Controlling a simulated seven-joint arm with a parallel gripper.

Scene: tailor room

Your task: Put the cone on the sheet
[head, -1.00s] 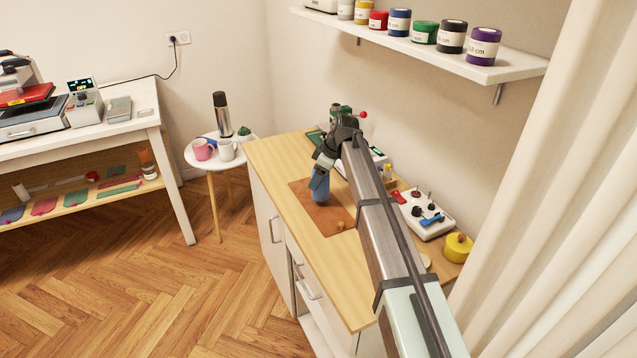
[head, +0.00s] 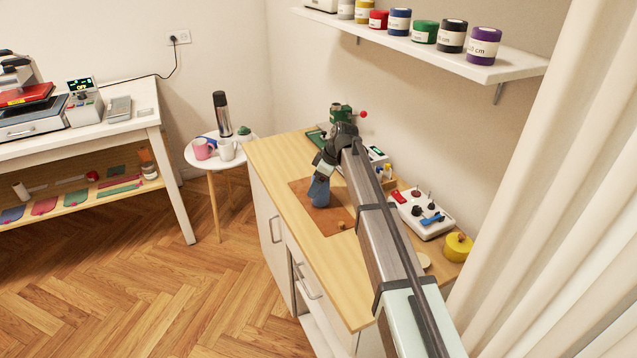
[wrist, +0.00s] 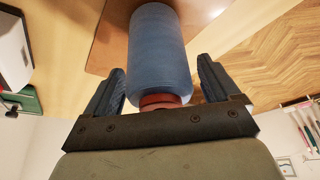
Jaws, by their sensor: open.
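The blue thread cone (head: 320,196) stands on the brown sheet (head: 334,213) on the wooden cabinet top. In the wrist view the cone (wrist: 158,55) lies between the fingers of my gripper (wrist: 160,88), its reddish-brown end close to the palm. The fingers are spread, with a gap showing on both sides of the cone, so my gripper is open around it without gripping. Part of the sheet (wrist: 108,42) shows beside the cone in the wrist view. In the head view my gripper partly hides the cone's top.
A white control box (head: 424,216) and a yellow round item (head: 458,247) stand along the wall side. The cabinet top (head: 335,275) is clear towards the front.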

